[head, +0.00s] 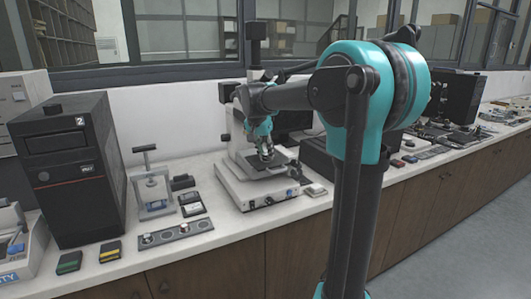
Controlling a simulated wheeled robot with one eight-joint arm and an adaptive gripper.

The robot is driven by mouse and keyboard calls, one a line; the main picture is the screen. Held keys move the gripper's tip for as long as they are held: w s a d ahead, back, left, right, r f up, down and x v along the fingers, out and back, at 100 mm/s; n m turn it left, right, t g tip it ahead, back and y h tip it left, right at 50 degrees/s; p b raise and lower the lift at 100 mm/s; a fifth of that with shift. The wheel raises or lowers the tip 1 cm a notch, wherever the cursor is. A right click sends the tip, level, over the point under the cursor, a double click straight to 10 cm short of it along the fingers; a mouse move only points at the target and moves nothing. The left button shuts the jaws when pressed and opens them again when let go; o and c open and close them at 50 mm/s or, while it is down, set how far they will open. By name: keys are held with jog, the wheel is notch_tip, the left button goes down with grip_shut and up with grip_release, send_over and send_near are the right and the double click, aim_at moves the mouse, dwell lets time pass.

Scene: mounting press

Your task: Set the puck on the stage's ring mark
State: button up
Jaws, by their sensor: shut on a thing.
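My gripper (266,153) is low over the dark stage (282,169) of a white microscope (238,184) on the counter. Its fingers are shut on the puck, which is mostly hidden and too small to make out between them. I cannot tell whether the puck touches the stage. The ring mark cannot be made out from here. A small hand press (152,190) with a T-handle stands upright to the left of the microscope.
A grey strip with round spots (175,236) lies at the counter's front, left of the microscope. A black computer tower (68,170) stands at the left. Small dark boxes (191,204) lie between press and microscope. More equipment crowds the right.

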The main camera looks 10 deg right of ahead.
jog(key=shift+f, duration=0.1)
jog(key=o, duration=0.9)
jog(key=shift+r, duration=0.2)
jog(key=s+a, duration=0.8)
jog(key=s, duration=0.2)
jog(key=s+d+f+n+y, duration=0.1)
jog(key=s+d+f+n, duration=0.1)
jog(key=s+d+f, duration=0.2)
jog(key=s+d+f+n+y, duration=0.1)
jog(key=s+d+f+n, duration=0.2)
jog(key=s+f, duration=0.6)
jog(key=s+d+f+n, duration=0.2)
jog(key=s+d+f, duration=0.3)
jog(key=f, duration=0.6)
jog(key=shift+s+d+f+n+t+y, duration=0.1)
jog(key=shift+s+d+n+t+y, duration=0.1)
jog(key=shift+s, duration=0.4)
jog(key=shift+s+d+f+n+t+y, duration=0.1)
jog(key=shift+s+d+t+y, duration=0.1)
jog(key=shift+s, duration=0.4)
